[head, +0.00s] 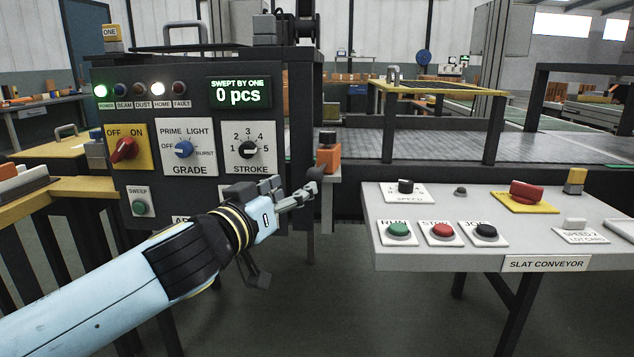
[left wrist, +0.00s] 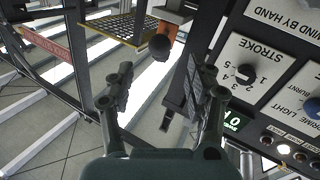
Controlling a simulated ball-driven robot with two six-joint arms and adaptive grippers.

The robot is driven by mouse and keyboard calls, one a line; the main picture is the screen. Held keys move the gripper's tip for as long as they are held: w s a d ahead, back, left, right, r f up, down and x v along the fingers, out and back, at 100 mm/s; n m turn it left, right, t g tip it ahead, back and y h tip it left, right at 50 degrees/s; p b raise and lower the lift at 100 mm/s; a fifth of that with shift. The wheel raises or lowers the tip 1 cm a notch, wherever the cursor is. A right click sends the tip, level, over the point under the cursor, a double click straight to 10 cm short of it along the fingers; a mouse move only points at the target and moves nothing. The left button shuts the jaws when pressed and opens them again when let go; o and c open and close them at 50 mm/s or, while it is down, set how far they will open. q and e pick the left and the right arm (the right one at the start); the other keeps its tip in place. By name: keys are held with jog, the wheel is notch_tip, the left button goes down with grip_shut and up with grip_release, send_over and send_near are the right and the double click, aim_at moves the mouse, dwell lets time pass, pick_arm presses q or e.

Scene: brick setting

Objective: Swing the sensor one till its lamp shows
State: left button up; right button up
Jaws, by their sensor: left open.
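An orange block with a black knob (head: 328,155) sits at the right edge of the dark control panel (head: 170,215); I cannot tell for sure that it is the sensor. In the left wrist view the orange block (left wrist: 172,14) has its round black end toward me. My left gripper (head: 288,231) is open and empty, in front of the panel's lower right. In the wrist view its fingers (left wrist: 160,75) are apart, with the black end beyond them.
The display (head: 239,92) reads "SWEPT BY ONE 0 pcs". OFF/ON, GRADE and STROKE knobs (head: 249,149) are close to my gripper. A slat conveyor desk (head: 470,262) with buttons stands at right. A yellow block marked ONE (head: 110,32) is on top of the panel.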

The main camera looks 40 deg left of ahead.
aim_at(310, 177)
pick_arm(q)
jog(key=w, duration=0.2)
jog(key=w+p, duration=0.1)
jog(key=w, duration=0.4)
jog(key=shift+w+a+r, duration=0.1)
jog(key=shift+w+a, duration=0.25)
jog(key=shift+a, duration=0.05)
jog(key=shift+w, duration=0.55)
pick_arm(e)
jog(key=shift+d+r, duration=0.8)
jog(key=shift+r, duration=0.15)
pick_arm(q)
grip_shut()
pick_arm(e)
jog(key=shift+a, duration=0.35)
jog(key=shift+f, duration=0.15)
